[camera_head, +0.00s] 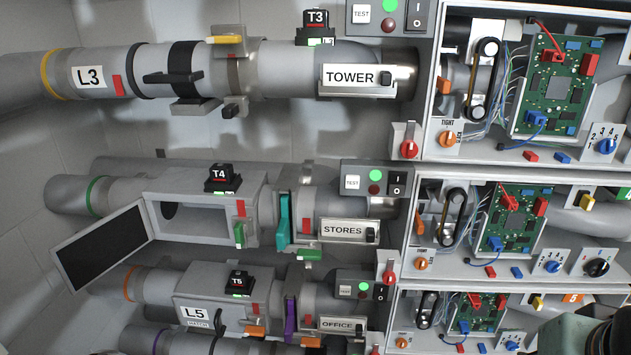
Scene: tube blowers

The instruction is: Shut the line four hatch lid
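The line four hatch lid (101,248) is a dark panel with a light grey frame. It stands swung open to the left of the grey hatch box (255,195) on the T4 pipe, joined near the opening's left edge. The hatch opening (195,220) shows the box's inside with a dark round pipe mouth at its left. A green latch (239,235) sits at the box's right front. My gripper is not in view; only what looks like part of my arm shows at the bottom right corner.
The closed L5 hatch box (200,314) lies just below the open lid. The L3 pipe (110,75) runs above. Free room lies left of the lid.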

